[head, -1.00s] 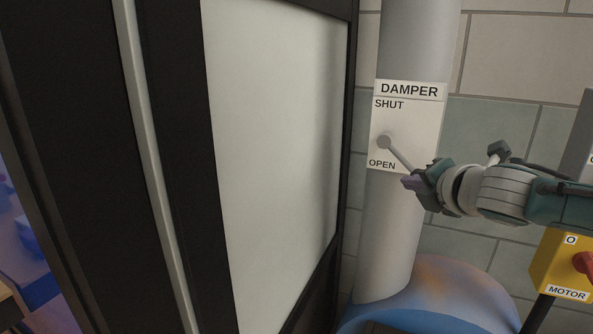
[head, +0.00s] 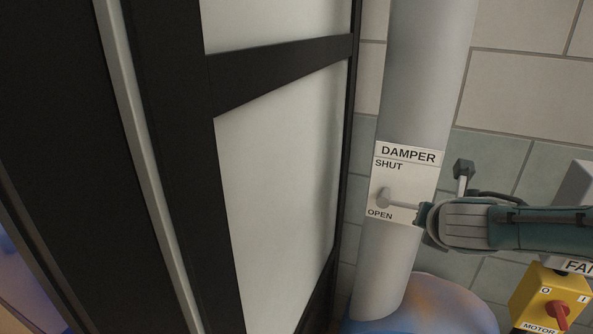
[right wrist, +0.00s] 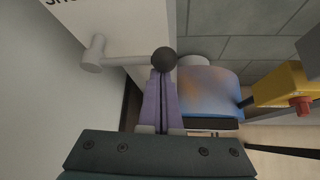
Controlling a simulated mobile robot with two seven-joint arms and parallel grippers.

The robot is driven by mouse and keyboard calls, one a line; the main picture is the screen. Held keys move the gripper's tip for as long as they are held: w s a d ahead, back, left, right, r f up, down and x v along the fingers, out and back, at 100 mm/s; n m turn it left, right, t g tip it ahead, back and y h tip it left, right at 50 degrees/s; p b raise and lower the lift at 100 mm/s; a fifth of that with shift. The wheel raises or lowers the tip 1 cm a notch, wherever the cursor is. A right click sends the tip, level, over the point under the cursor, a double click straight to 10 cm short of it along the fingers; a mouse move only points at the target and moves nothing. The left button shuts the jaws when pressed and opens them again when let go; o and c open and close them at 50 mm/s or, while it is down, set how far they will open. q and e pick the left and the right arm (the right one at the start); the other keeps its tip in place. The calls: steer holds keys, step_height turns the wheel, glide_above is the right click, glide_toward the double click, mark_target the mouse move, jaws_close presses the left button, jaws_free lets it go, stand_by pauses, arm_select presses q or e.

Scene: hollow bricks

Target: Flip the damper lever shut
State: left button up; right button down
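The damper plate (head: 408,180) is a white panel on a grey pipe, marked SHUT above and OPEN below. Its grey lever (head: 401,204) points right from its pivot, nearly level and tilted slightly down. In the right wrist view the lever (right wrist: 125,61) ends in a dark ball knob (right wrist: 164,60). My right gripper (right wrist: 160,74) has its purple fingers together, with the tips right at the knob; I cannot tell whether they touch it. In the head view my right gripper (head: 421,214) is at the lever's outer end and hides the knob. My left gripper is not in view.
A yellow MOTOR switch box (head: 545,300) with a red knob is at lower right, below my right arm. A dark-framed pale panel (head: 275,190) stands left of the grey pipe (head: 425,80). A blue rounded duct (head: 430,302) is below.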

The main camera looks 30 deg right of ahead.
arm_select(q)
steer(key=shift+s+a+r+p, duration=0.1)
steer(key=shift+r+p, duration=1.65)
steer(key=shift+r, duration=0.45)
arm_select(e)
steer(key=shift+w+a+r+n+g+h, duration=0.25)
steer(key=shift+r+n+g+h, duration=0.25)
steer(key=shift+r, duration=0.55)
steer(key=shift+w+a+r+n+g+h, duration=0.15)
steer(key=shift+w+r+n+g+h, duration=0.25)
steer(key=shift+r, duration=0.6)
steer(key=shift+w+a+r+n+g+h, duration=0.15)
steer(key=shift+r+n+g+h, duration=0.35)
steer(key=shift+r, duration=0.55)
steer(key=shift+a, duration=0.1)
step_height(320, 180, down, 4)
steer(key=s+b, duration=0.2)
arm_select(q)
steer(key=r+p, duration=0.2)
steer(key=p, duration=0.1)
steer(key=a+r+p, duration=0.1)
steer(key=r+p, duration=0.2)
steer(key=p, duration=0.1)
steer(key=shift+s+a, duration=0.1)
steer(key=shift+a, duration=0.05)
arm_select(e)
steer(key=v, duration=1)
steer(key=shift+w+a+r, duration=0.2)
steer(key=shift+w+a, duration=0.05)
steer(key=shift+w, duration=0.1)
